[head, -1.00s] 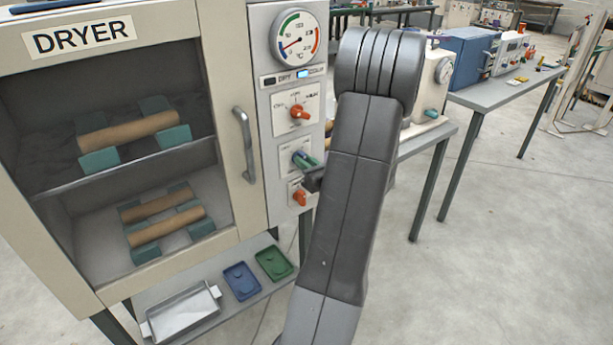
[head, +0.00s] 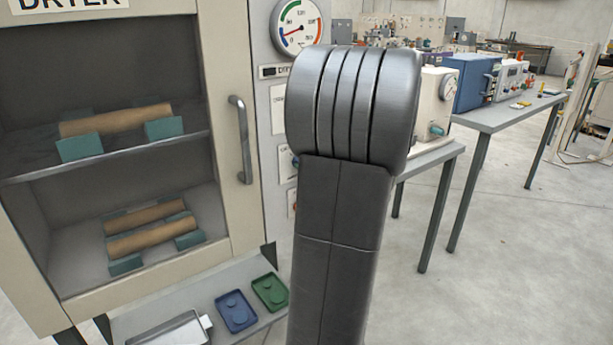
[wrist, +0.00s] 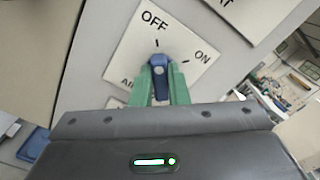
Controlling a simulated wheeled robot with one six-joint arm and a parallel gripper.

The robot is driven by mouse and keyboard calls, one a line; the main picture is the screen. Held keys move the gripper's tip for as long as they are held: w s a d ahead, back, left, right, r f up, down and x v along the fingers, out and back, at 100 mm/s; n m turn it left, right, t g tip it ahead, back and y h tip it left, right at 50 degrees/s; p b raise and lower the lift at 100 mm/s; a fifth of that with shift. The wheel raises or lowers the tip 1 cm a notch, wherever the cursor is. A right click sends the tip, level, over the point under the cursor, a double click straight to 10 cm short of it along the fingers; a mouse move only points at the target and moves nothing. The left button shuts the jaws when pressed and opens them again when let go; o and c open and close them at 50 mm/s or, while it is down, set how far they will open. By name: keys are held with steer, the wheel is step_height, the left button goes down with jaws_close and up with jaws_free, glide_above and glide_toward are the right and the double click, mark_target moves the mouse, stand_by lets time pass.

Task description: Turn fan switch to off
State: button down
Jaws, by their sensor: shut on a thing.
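The fan switch is a blue knob (wrist: 159,76) on a white plate marked OFF, ON and, partly hidden, a label starting with "A". In the wrist view my gripper (wrist: 160,71) has its green fingers on both sides of the knob, shut on it. The knob's upper end points up in the picture, roughly at the tick under OFF. The ON tick lies to the right. In the head view my arm hides the gripper and most of the switch column; only the left edge of the switch plate (head: 284,168) shows.
The dryer (head: 235,60) with its door handle (head: 240,140) stands left of my arm. A dial gauge (head: 297,27) is above the switches. A blue tray (head: 236,312) and a green tray (head: 270,293) lie on the shelf below. Open floor (head: 510,270) is at right.

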steer(key=shift+n, duration=0.3)
steer(key=c, duration=1.4)
jaws_free()
steer(key=v, duration=1.4)
steer(key=shift+w, duration=0.1)
steer(key=x, duration=1.3)
steer(key=shift+w+a, duration=0.3)
